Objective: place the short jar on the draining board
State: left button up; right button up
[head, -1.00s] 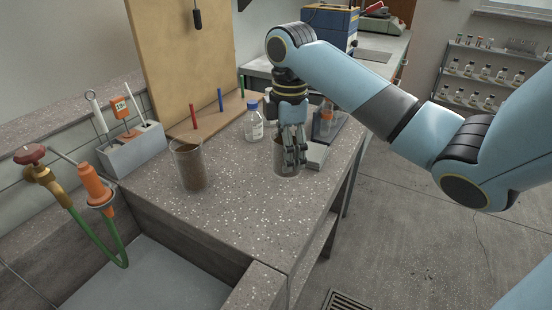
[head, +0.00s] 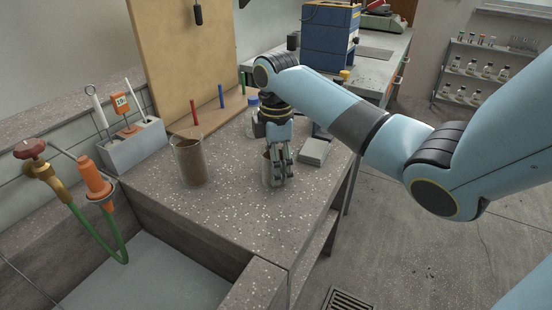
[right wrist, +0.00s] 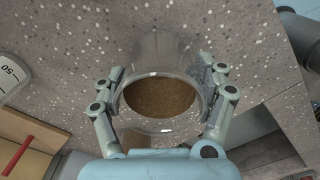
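The short jar (head: 267,172) is a clear glass with brown contents, at the bench's right part in the head view. My right gripper (head: 279,178) comes down over it with a finger on either side, shut on it. In the right wrist view the jar (right wrist: 160,97) is seen from above between the fingers (right wrist: 163,92). I cannot tell whether its base touches the bench. A wooden board with upright red, blue and green pegs (head: 207,125) stands at the back; I cannot tell whether this is the draining board. My left gripper is out of view.
A taller glass jar with brown contents (head: 190,163) stands to the left. A blue-capped bottle (head: 251,125) is partly hidden behind my gripper. A grey block (head: 314,151) lies to the right. A sink (head: 150,278) is in front. The bench middle is clear.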

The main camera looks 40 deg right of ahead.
jog(key=o, duration=0.4)
notch_tip(320, 180, up, 12)
jog(key=p, duration=0.2)
jog(key=shift+r, duration=0.15)
jog(key=shift+s, duration=0.1)
dwell(0.5)
